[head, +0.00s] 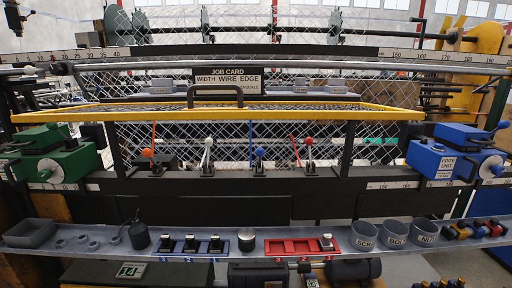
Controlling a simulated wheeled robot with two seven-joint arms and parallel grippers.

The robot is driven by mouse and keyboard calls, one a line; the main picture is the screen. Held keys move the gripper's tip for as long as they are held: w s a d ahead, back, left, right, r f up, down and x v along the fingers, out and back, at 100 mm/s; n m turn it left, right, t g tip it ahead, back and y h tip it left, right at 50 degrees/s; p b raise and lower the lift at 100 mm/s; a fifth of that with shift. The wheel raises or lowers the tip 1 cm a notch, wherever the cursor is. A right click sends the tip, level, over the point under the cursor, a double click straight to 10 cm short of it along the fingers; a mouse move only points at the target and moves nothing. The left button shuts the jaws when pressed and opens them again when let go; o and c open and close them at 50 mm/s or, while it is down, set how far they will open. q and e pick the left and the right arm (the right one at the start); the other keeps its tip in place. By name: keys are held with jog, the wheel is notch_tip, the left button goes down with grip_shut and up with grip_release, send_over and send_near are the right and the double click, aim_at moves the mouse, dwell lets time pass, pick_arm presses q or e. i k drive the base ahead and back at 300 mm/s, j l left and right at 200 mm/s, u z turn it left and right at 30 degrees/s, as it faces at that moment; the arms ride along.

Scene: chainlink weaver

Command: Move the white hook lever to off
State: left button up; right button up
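The white hook lever (206,153) stands in the row of levers on the dark beam below the yellow-edged guard. Its white knob is at the top, and its shaft is close to upright with a slight lean to the right. Its black base (207,171) sits on the beam. I cannot read any on or off mark beside it. Neither of my grippers shows in the head view, and nothing touches the lever.
Neighbouring levers have an orange knob (148,153), a blue knob (260,153) and a red knob (308,141). The yellow-edged guard (330,115) with a black handle (215,90) juts out above them. A grey shelf (130,252) with trays and cups runs in front, below.

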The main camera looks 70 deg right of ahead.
aim_at(209, 142)
jog(key=z, duration=2.1)
